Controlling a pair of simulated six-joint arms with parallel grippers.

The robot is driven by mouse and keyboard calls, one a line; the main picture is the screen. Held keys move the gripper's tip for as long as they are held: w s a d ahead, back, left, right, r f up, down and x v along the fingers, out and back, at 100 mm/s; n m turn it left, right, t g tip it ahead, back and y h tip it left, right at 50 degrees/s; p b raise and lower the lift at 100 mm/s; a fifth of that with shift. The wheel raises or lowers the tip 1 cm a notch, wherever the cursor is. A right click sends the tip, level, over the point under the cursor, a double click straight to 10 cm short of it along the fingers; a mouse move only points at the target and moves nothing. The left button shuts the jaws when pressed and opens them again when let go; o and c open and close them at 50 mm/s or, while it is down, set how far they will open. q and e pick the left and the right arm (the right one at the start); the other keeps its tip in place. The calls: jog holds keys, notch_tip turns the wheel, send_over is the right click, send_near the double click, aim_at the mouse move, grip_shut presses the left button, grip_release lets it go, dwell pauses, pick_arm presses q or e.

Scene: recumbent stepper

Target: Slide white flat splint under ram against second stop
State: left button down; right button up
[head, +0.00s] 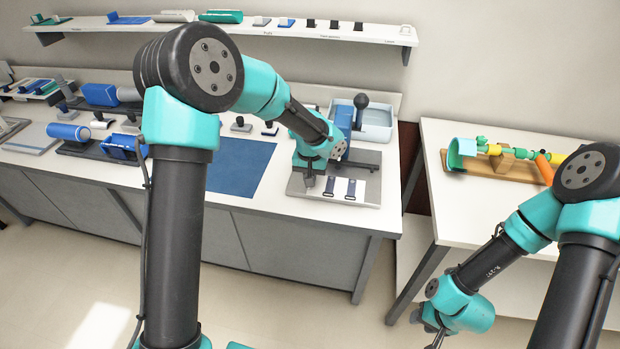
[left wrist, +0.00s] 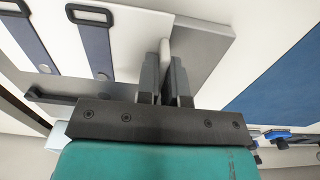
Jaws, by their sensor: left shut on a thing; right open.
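The white flat splint (head: 341,190) with dark blue straps lies on the grey base plate of the press on the bench. In the left wrist view the splint (left wrist: 135,42) shows large at the upper left, its straps ending in buckle-like loops. My left gripper (head: 310,184) is at the splint's left end, its fingers (left wrist: 165,66) shut on a narrow white part at the splint's edge. The blue ram body (head: 344,118) stands behind the splint, partly hidden by my left arm. The second stop cannot be made out. My right gripper (head: 436,338) is open and empty, low at the right.
A blue mat (head: 240,168) lies left of the base plate (head: 368,190). A side table at right holds a wooden stand (head: 490,166) with coloured parts.

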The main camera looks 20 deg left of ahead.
pick_arm(q)
jog(key=shift+w+a+f, duration=0.1)
jog(key=shift+w, duration=1.1)
jog(key=shift+w+a+f, duration=0.1)
jog(key=shift+w, duration=1.1)
